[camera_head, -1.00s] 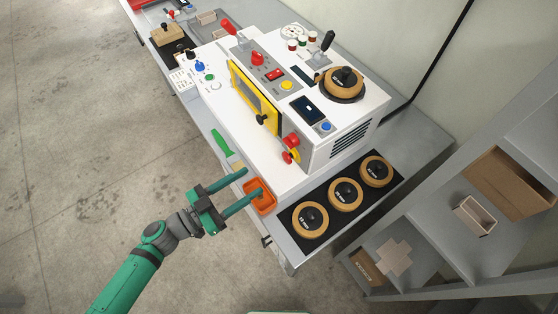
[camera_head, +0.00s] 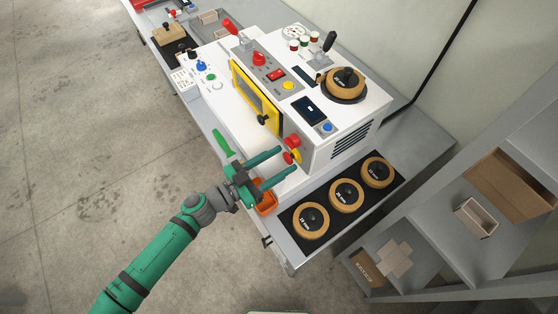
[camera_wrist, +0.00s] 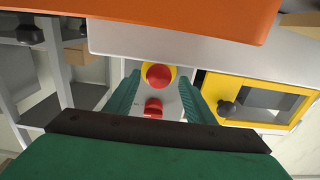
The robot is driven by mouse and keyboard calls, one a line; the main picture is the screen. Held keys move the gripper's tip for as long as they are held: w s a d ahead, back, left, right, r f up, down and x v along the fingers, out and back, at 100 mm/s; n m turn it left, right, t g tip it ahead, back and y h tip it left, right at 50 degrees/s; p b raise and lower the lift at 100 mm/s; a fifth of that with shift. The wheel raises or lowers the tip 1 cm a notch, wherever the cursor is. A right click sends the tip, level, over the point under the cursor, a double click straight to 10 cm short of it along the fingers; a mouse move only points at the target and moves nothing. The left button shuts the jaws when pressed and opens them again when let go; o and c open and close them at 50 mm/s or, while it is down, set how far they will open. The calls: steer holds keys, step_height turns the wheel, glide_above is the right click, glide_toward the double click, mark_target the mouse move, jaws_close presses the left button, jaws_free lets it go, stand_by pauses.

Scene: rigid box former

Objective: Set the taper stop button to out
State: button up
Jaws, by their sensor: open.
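On the white machine's front end, right of the yellow-framed window, is a red mushroom button on a yellow base (camera_head: 290,158). It shows in the wrist view as a round red cap on a yellow ring (camera_wrist: 158,76). No readable label tells which is the taper stop. My gripper (camera_head: 288,160) is open and empty, its green fingers pointing at the yellow-based button. In the wrist view both buttons appear between the fingers; contact cannot be told.
Several wooden-rimmed discs sit on a black mat (camera_head: 327,205) to the right. The yellow-framed window (camera_wrist: 252,101) is close beside the right finger in the wrist view.

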steer(key=shift+s+d, duration=0.1)
steer(key=shift+s, duration=0.05)
jaws_close()
steer(key=shift+s+a, duration=0.3)
steer(key=shift+a, duration=0.1)
jaws_free()
steer(key=shift+w, duration=0.1)
steer(key=v, duration=0.9)
steer(key=shift+s+a, duration=0.2)
steer(key=shift+a, duration=0.1)
steer(key=shift+s+a, duration=0.35)
steer(key=shift+a, duration=0.1)
